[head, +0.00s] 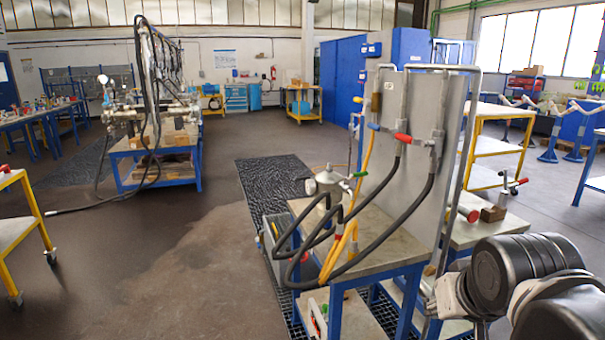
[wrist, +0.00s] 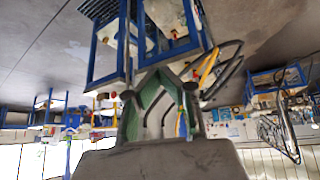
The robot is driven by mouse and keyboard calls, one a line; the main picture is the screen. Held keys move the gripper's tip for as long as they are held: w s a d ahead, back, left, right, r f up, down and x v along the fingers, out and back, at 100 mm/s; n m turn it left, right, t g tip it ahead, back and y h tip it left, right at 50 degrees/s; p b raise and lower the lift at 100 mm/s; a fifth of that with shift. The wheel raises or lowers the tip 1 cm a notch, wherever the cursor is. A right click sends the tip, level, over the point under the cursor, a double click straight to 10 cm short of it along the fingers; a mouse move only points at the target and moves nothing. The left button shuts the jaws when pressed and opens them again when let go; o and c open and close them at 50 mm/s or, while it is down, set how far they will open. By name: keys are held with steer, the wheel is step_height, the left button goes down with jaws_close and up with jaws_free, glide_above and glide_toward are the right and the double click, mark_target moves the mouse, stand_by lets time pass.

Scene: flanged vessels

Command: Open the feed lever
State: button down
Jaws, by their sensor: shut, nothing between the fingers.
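A metal flanged vessel (head: 327,185) stands on a blue-legged table with a green-handled lever (head: 358,174) beside its top. On the upright grey panel (head: 425,115) behind it are a red lever (head: 403,138) and a blue lever (head: 374,127), with hoses hanging below. I cannot tell which handle is the feed lever. My gripper (wrist: 160,76) shows in the wrist view, shut and empty, apart from the tables and hoses, which appear upside down there. In the head view my arm is at the lower right, clear of the panel; its fingers are not visible there.
Black and yellow hoses (head: 365,180) loop in front of the panel and over the table edge. A metal pipe frame (head: 474,140) borders the panel's right side. A red-handled valve (head: 515,182) sits farther right. Open floor (head: 170,260) lies to the left.

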steer(key=s+a+f+n+y, duration=0.1)
steer(key=s+a+f, duration=0.2)
steer(key=s+f, duration=0.1)
steer(key=shift+a+f, duration=0.25)
steer(key=shift+f, duration=0.05)
steer(key=shift+d, duration=0.1)
